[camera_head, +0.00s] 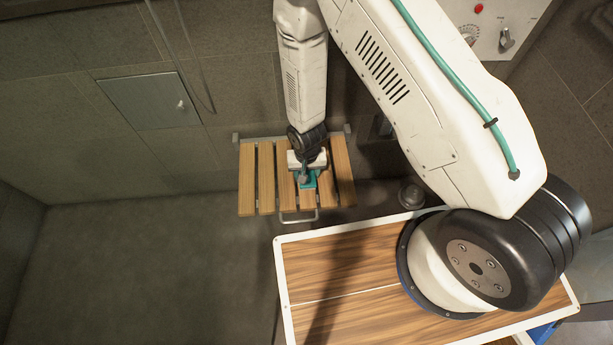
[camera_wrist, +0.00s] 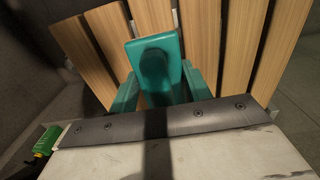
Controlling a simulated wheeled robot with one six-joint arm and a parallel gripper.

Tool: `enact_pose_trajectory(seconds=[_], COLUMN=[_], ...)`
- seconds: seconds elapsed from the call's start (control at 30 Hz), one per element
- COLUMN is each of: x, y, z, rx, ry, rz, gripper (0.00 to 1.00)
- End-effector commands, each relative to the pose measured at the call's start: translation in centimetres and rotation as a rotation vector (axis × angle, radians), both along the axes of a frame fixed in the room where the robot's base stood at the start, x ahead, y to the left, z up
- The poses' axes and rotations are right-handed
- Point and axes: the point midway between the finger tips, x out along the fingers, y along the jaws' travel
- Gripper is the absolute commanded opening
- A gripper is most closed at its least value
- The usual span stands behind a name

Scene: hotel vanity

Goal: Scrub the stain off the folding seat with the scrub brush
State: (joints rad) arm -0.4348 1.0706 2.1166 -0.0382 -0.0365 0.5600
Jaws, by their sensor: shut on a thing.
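The folding seat (camera_head: 247,185) has light wooden slats on a metal frame and is folded down from the tiled wall. Its slats also fill the upper part of the wrist view (camera_wrist: 201,35). My gripper (camera_head: 307,172) points down over the right-of-middle slats. It is shut on the teal scrub brush (camera_head: 309,183). In the wrist view the brush (camera_wrist: 155,62) shows between the teal fingers of my gripper (camera_wrist: 160,92). Its bristles are hidden, and I cannot tell whether they touch the slats. I see no stain; the brush and my gripper cover part of the seat.
A grey wall panel (camera_head: 150,101) is left of the seat. A metal loop (camera_head: 299,218) sticks out at the seat's front. A round metal fitting (camera_head: 411,194) is to the right. A control panel (camera_head: 490,25) is at upper right. Open floor (camera_head: 140,260) lies left.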

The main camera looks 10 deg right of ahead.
Motion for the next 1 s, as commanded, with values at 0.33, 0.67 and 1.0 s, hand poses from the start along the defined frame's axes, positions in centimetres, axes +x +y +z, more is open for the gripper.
enact_pose_trajectory(seconds=[0.33, 0.67, 1.0], x=[0.0, 0.0, 0.4], y=[-0.2, -0.2, -0.4], z=[3.0, 3.4, 3.7], rx=[-0.001, -0.002, -0.001], ry=[0.000, 0.001, -0.001], rz=[-0.004, -0.005, -0.006], gripper=[0.15, 0.15, 0.15])
